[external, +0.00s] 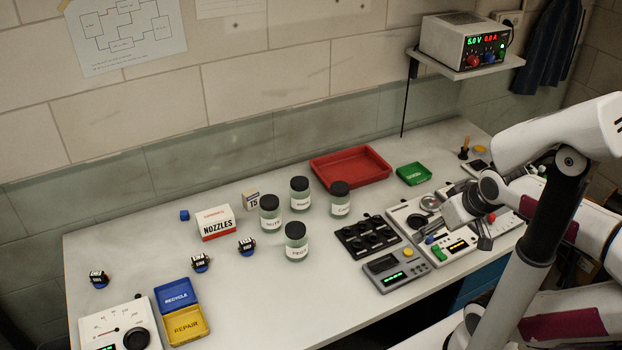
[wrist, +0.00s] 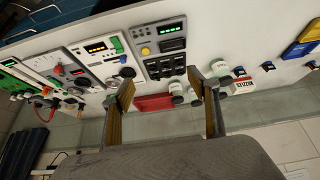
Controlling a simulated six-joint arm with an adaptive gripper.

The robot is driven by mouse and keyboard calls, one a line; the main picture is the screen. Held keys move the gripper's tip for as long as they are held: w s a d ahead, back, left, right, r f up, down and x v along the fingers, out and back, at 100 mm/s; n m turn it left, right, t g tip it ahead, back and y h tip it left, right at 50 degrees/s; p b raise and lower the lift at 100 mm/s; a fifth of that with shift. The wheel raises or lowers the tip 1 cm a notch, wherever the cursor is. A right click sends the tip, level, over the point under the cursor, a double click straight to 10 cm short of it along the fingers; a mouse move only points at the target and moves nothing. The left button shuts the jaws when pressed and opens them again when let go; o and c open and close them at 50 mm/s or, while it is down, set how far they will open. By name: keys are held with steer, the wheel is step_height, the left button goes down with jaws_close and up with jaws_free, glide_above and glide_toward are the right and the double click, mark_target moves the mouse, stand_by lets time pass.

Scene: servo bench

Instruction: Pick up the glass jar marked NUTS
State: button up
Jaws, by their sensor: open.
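Several glass jars with black lids and white labels stand upright in a group on the bench: a front jar (external: 296,243), a left jar (external: 270,215), a back jar (external: 300,195) and a right jar (external: 341,200). Their labels are too small to read surely, so I cannot tell which is marked NUTS. In the wrist view jars show beyond the fingertips, one between them (wrist: 176,90) and another by the right finger (wrist: 220,70). My gripper (wrist: 160,88) is open and empty, apart from the jars. In the external view my arm is at the right, over the instruments.
A NOZZLES box (external: 216,223) stands left of the jars, a red tray (external: 350,167) behind them. A black knob panel (external: 367,238) and instruments (external: 396,268) lie to their right. Blue (external: 176,296) and yellow (external: 187,325) trays are at front left. Bench in front of the jars is clear.

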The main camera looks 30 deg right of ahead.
steer(key=w+n+t, duration=0.1)
steer(key=w+t, duration=0.1)
steer(key=w, duration=1.2)
steer(key=n+t+y, duration=0.4)
steer(key=n+y, duration=0.1)
steer(key=y, duration=0.2)
glide_toward(275, 203)
steer(key=x, duration=0.5)
steer(key=shift+w+d+r, duration=0.1)
steer(key=shift+d, duration=0.05)
steer(key=shift+x, duration=1.3)
